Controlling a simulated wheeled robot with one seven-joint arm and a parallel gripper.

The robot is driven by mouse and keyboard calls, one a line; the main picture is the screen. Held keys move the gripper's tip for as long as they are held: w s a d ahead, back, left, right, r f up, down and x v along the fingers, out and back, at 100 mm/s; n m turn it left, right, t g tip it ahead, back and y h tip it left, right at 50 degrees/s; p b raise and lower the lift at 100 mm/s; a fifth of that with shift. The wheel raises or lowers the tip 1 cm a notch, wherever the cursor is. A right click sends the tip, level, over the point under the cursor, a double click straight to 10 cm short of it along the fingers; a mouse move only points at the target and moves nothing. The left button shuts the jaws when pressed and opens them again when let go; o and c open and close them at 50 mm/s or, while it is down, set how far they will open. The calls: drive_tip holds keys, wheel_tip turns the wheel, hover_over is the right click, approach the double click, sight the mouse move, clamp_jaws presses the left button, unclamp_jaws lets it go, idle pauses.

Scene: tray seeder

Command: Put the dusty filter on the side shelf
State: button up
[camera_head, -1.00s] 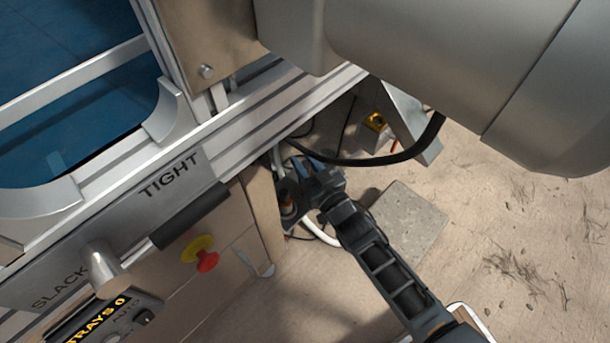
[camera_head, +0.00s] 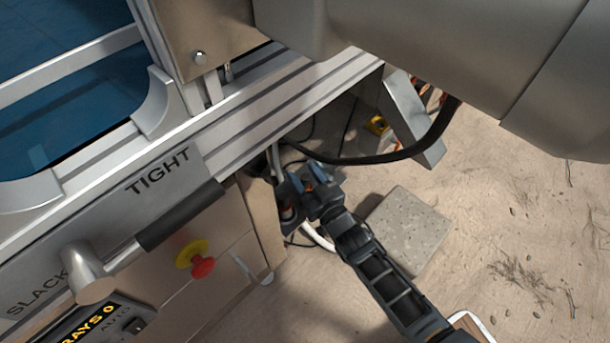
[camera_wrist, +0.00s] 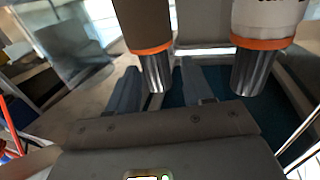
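My gripper (camera_head: 300,186) is low beside the machine's end in the head view, with its fingers apart. In the wrist view its two blue-grey fingers (camera_wrist: 159,78) also stand apart. A brown cylinder (camera_wrist: 143,22) with an orange band and ribbed metal end is just beyond them, in line with the gap; it looks like the dusty filter. I see no clear contact with the fingers. A white cylinder (camera_wrist: 268,20) of the same form stands to its right. I cannot make out either cylinder in the head view, nor pick out the side shelf.
The machine's metal frame (camera_head: 275,105) and front panel (camera_head: 180,180) with a lever (camera_head: 180,215) and red stop button (camera_head: 202,266) are left of my gripper. A black hose (camera_head: 385,157) hangs behind it. A grey slab (camera_head: 410,228) lies on open sandy floor.

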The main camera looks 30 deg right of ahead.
drive_tip(key=shift+o, duration=0.2)
drive_tip(key=shift+r, duration=0.2)
drive_tip(key=shift+s+p, duration=0.3)
drive_tip(key=s+p, duration=0.2)
drive_tip(key=s, duration=0.9)
drive_tip(key=shift+s+d, duration=0.25)
drive_tip(key=shift+d, duration=0.1)
drive_tip(key=s+r+g, duration=0.1)
drive_tip(key=s+r, duration=0.2)
drive_tip(key=s, duration=0.3)
drive_tip(key=s+r+h, duration=0.1)
drive_tip(key=s+r, duration=0.2)
drive_tip(key=s, duration=0.4)
drive_tip(key=s+r+g, duration=0.1)
drive_tip(key=s+r, duration=0.3)
drive_tip(key=s, duration=0.2)
drive_tip(key=s+r, duration=0.4)
drive_tip(key=r, duration=0.4)
drive_tip(key=s+r+g, duration=0.1)
drive_tip(key=s+r, duration=0.4)
drive_tip(key=r, duration=0.3)
drive_tip(key=shift+s+a+r+m, duration=0.25)
drive_tip(key=shift+a+m, duration=0.05)
drive_tip(key=shift+a, duration=0.05)
